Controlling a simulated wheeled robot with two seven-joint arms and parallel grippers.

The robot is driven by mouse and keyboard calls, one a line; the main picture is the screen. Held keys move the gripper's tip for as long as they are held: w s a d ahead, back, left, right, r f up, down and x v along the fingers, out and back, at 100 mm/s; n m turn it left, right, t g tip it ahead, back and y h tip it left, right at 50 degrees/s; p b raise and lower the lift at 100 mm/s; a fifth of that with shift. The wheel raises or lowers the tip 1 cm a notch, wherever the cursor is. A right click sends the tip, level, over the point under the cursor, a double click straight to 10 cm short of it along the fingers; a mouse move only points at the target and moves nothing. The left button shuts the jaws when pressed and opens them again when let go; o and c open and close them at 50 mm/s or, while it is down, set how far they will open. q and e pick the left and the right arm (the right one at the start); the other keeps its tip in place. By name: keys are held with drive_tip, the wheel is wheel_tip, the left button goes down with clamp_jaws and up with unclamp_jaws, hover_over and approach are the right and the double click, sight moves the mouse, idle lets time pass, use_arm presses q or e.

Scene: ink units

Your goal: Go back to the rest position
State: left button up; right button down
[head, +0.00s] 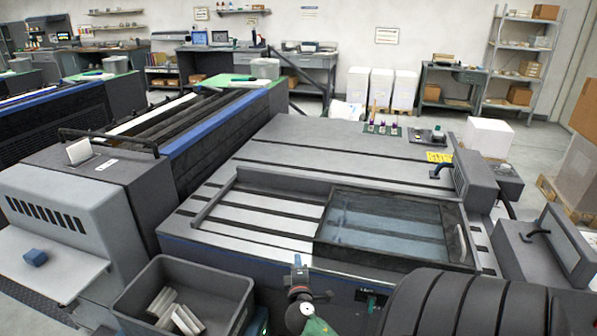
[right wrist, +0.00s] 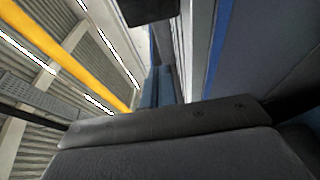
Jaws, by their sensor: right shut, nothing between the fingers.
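My right gripper (head: 298,262) shows at the bottom middle of the head view, small and dark, pointing up in the picture. It is in front of the near edge of a large grey flat machine bed (head: 262,222). Its fingers are shut with nothing between them. My left gripper is not in view.
A grey bin (head: 232,281) with several pale blocks stands left of the gripper. A dark-framed clear panel (head: 385,228) lies on the bed. A grey machine (head: 120,200) with a blue block (head: 35,257) stands at left. A yellow bar (right wrist: 65,58) crosses the right wrist view.

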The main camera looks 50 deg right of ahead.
use_arm(q)
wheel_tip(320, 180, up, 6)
drive_tip(key=b, duration=0.1)
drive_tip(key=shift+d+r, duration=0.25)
use_arm(e)
drive_tip(key=shift+v, duration=2.25)
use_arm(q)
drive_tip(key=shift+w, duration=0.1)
use_arm(e)
drive_tip(key=shift+d, duration=0.1)
drive_tip(key=s+f+m+g+y, duration=0.1)
drive_tip(key=s+f+m+g, duration=0.25)
drive_tip(key=f+m, duration=0.3)
drive_tip(key=a+f+m+g+y, duration=0.25)
drive_tip(key=a+f+y, duration=0.25)
drive_tip(key=a+f, duration=0.45)
drive_tip(key=s+a+f+n+g+y, duration=0.1)
drive_tip(key=s+a+f+y, duration=0.1)
drive_tip(key=a, duration=0.7)
drive_tip(key=s+a+f+g+y, duration=0.2)
drive_tip(key=s+a, duration=0.4)
drive_tip(key=a, duration=0.4)
drive_tip(key=s+a+f+n+g+y, duration=0.1)
drive_tip(key=s+a+f+y, duration=0.3)
drive_tip(key=a, duration=0.5)
drive_tip(key=shift+s+a+f+n+g, duration=0.2)
drive_tip(key=shift+f+n+g, duration=0.1)
drive_tip(key=shift+f, duration=0.65)
